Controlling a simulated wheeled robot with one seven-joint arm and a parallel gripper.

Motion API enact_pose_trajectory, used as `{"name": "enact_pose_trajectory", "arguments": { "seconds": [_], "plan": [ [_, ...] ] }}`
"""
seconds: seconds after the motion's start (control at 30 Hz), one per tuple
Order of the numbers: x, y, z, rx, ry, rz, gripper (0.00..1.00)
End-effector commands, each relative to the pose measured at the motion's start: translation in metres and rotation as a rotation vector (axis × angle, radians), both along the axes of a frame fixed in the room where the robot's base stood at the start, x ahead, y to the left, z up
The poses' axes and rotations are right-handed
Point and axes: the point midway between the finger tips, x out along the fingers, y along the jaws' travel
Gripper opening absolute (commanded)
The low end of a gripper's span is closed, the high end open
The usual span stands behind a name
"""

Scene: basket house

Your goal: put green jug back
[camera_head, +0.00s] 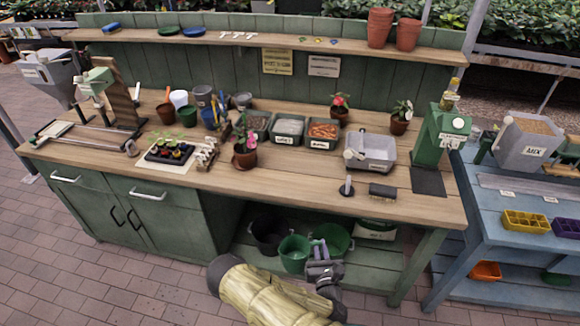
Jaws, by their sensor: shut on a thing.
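The green jug (292,256) is under the bench, upright, on or just above the low shelf; I cannot tell whether it touches the shelf. My gripper (317,249) reaches in from the front and is shut on the right side of the jug, probably at its handle. The exact contact is too small to see clearly.
A dark bucket (266,232) is behind the jug to the left, and a wider green tub (338,236) is behind my gripper. A white-and-green bag (376,230) lies to the right. The bench top (300,180) overhangs the shelf (375,265), whose right front is clear.

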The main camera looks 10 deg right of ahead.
Motion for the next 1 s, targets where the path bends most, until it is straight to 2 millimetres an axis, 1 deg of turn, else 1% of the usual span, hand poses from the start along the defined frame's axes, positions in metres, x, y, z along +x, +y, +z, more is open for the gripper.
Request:
{"name": "enact_pose_trajectory", "arguments": {
  "seconds": [0.5,0.63,0.77,1.0],
  "plan": [
    [0.0,0.0,0.001,0.0,-0.001,0.0,0.0],
    [0.004,0.001,0.002,0.002,-0.004,-0.01,0.0],
    [0.015,0.002,0.007,0.004,-0.01,-0.044,0.0],
    [0.05,0.004,0.029,0.006,-0.016,-0.15,0.0]
  ]
}}
